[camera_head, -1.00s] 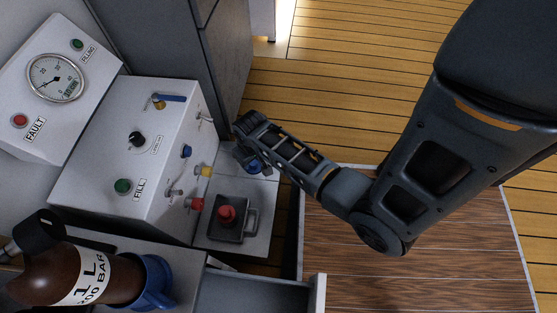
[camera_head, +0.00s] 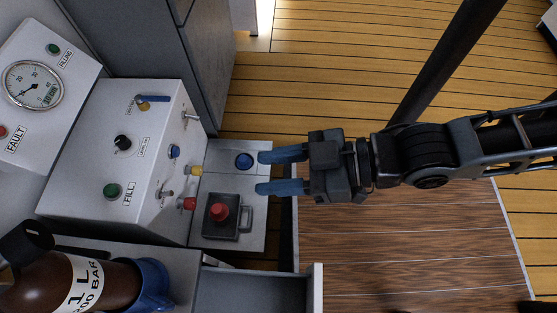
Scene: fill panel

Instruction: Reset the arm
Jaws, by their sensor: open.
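My gripper (camera_head: 268,172) has two blue fingers that are apart, with nothing between them. It points left, with its fingertips over the right edge of the low grey panel (camera_head: 208,236). My arm reaches in from the right side of the view. On that panel are a blue round button (camera_head: 244,161) just left of the upper finger and a red knob (camera_head: 219,212) on a dark square plate left of and below the lower finger. I cannot tell the height of the fingers above the panel.
The white control box (camera_head: 90,165) with a green FILL button (camera_head: 112,191) stands left. A gauge (camera_head: 34,85) is at upper left. A brown bottle (camera_head: 55,282) lies at lower left near an open drawer (camera_head: 250,290). The wooden floor (camera_head: 330,90) is clear at the top.

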